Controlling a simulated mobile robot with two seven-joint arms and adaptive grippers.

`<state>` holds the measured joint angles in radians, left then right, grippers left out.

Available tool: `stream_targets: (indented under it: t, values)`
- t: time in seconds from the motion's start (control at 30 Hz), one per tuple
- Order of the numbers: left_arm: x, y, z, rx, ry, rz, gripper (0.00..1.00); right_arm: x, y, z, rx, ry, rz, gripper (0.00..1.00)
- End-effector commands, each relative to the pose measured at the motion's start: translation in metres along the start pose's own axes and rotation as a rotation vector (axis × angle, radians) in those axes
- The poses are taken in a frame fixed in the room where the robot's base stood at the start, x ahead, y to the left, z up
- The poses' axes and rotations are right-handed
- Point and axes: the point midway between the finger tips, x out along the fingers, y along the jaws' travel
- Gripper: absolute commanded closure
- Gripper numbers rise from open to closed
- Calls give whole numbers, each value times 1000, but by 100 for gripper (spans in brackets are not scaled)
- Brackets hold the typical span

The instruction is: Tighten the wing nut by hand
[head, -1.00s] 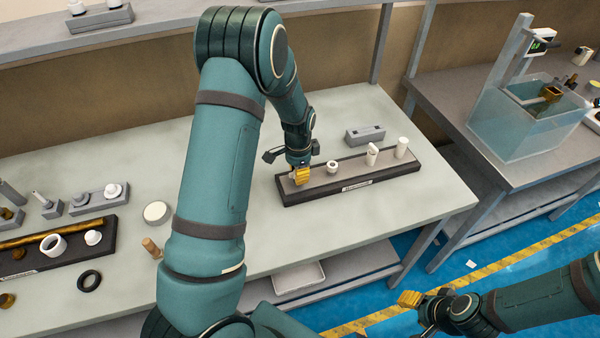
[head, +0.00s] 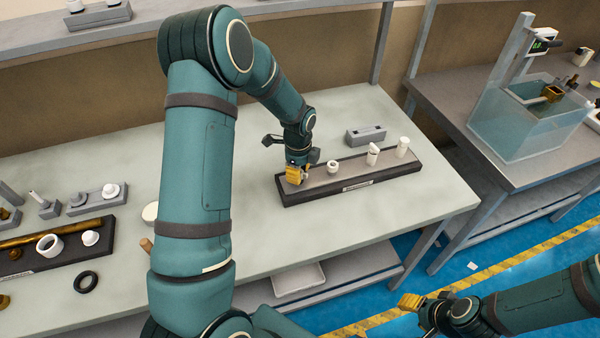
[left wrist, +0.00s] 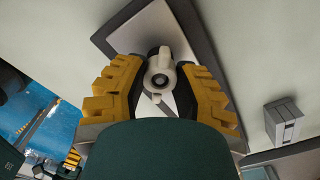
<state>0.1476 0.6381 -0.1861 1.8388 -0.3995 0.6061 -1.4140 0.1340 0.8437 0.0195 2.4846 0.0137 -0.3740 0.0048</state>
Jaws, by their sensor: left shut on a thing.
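The white wing nut (left wrist: 160,68), on a grey bolt end, sits between the yellow fingers of my left gripper (head: 297,177) in the left wrist view. The gripper is shut on it, with the fingers at either side. In the head view the gripper points down at the left end of a dark tray with a grey top (head: 349,184), and the nut is hidden by the fingers there. My right gripper (head: 411,301) hangs over the floor at the lower right, away from the table; its opening is unclear.
Several white fittings, one a short ring (head: 333,167) and one a cylinder (head: 403,147), stand along the tray. A grey block (head: 366,135) lies behind it. Another dark tray (head: 60,250) with parts is at the left. A water tank (head: 525,120) stands on the right bench.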

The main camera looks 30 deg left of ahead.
Motion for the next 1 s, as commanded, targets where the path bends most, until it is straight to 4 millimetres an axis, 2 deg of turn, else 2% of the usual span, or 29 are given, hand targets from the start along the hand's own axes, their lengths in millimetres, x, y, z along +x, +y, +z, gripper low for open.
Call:
stream_targets:
  t: [0.1,0.43,0.7,1.0]
  values:
    - [1,1,0,81,0,5,100,-2,-1,0,0,0,0,53]
    - [1,2,0,119,0,5,100,-2,-1,0,0,0,0,53]
    - [0,2,1,430,2,6,100,-13,-5,-2,0,0,0,53]
    - [2,2,0,503,1,5,100,-14,-5,-2,0,0,0,53]
